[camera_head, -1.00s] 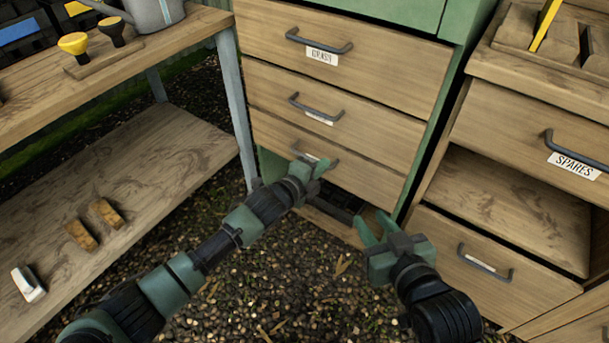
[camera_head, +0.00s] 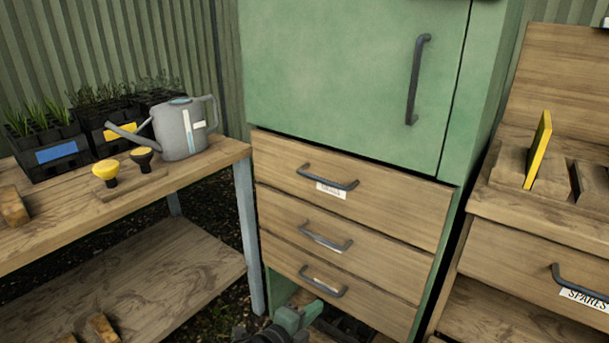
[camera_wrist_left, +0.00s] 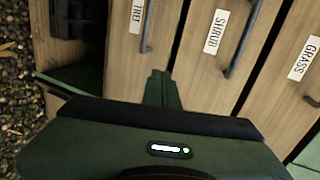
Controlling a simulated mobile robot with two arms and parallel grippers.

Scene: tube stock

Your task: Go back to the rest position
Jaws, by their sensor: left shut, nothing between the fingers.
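My left gripper (camera_head: 304,314) shows at the bottom edge of the head view, in front of and below the bottom drawer's handle (camera_head: 322,281). Its green fingers also show in the left wrist view (camera_wrist_left: 161,88), shut with nothing between them. They are apart from the handles. My right gripper is not in view. The three wooden drawers of the green cabinet (camera_head: 350,75) look shut. In the left wrist view their labels (camera_wrist_left: 215,31) include SHRUB and GRASS.
A wooden bench (camera_head: 150,198) with a grey watering can (camera_head: 180,130) and seedling trays (camera_head: 50,150) stands at left. A wooden unit with a SPARES drawer (camera_head: 520,262) stands at right. An open gap lies under the bottom drawer. Gravel (camera_wrist_left: 17,80) covers the ground.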

